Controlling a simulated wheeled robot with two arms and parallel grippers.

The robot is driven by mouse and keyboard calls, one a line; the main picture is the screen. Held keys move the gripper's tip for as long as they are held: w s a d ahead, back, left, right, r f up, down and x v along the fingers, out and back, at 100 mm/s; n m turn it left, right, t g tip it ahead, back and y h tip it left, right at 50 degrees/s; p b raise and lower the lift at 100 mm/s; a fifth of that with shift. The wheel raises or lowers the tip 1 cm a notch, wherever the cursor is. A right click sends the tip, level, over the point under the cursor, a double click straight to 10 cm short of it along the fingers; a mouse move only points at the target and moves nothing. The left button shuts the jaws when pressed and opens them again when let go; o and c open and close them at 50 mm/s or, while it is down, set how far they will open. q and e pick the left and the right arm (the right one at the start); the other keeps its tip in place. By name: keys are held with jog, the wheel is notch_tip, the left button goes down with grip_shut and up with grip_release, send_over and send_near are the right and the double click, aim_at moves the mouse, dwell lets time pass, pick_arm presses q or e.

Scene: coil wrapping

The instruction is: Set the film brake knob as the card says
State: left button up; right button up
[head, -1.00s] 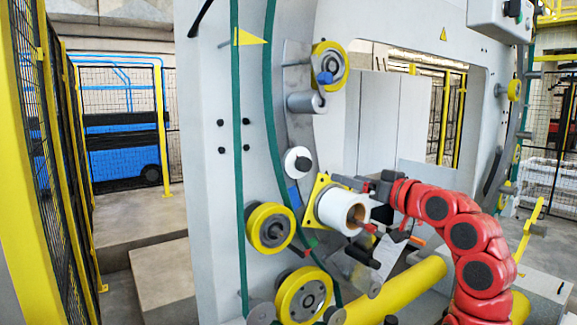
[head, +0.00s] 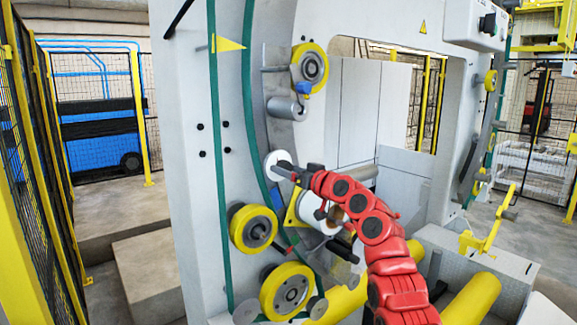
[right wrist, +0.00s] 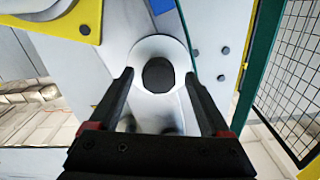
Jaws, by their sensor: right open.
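The film brake knob is a black round knob on a pale disc, seen near the centre of the right wrist view (right wrist: 158,75). In the head view its white disc (head: 272,161) shows on the machine's grey upright, partly hidden by my right gripper (head: 280,169). In the right wrist view the fingers of this gripper (right wrist: 159,78) are open, one on each side of the knob, with gaps between. I cannot make out the knob's mark or setting. No readable card shows. My left gripper is not in view.
A white roll (head: 316,212) on a yellow bracket sits just below my right gripper. Yellow-rimmed rollers (head: 254,229) and a blue plate (head: 279,196) are close by on the ring. A control box (head: 476,22) is at upper right. Mesh fencing (head: 42,170) stands at left.

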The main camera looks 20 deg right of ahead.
jog(key=shift+w, duration=0.25)
jog(key=shift+c, duration=0.3)
grip_shut()
jog(key=shift+m+b, duration=3)
jog(key=shift+m, duration=1.4)
jog(key=shift+r, duration=0.1)
